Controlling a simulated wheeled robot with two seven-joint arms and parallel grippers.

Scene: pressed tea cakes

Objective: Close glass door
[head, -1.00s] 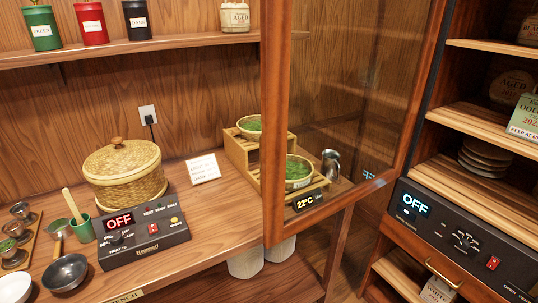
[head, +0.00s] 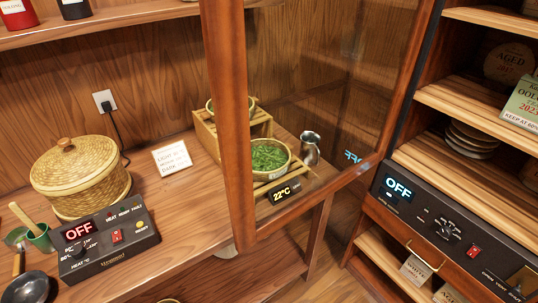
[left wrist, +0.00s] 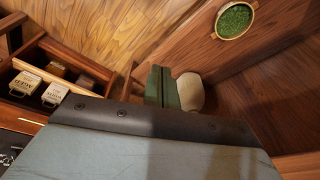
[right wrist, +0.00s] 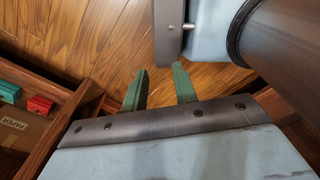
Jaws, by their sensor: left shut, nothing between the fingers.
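The glass door (head: 225,130) has a brown wooden frame and a clear pane. It stands open in the head view, reaching out from the shelf cabinet (head: 384,110) on the right and in front of part of the bench. Neither gripper shows in the head view. My left gripper (left wrist: 160,70) shows green fingers shut together and empty in the left wrist view. My right gripper (right wrist: 159,70) shows two green fingers apart, with nothing between them, above the wooden floor. The door cannot be made out for certain in either wrist view.
Behind the pane, a stepped wooden stand (head: 205,125) holds bowls of green leaves (head: 270,155), with a metal cup (head: 310,148) beside it. A woven steamer (head: 80,175) and a black control box (head: 110,238) are on the bench. The cabinet's control panel (head: 450,235) reads OFF.

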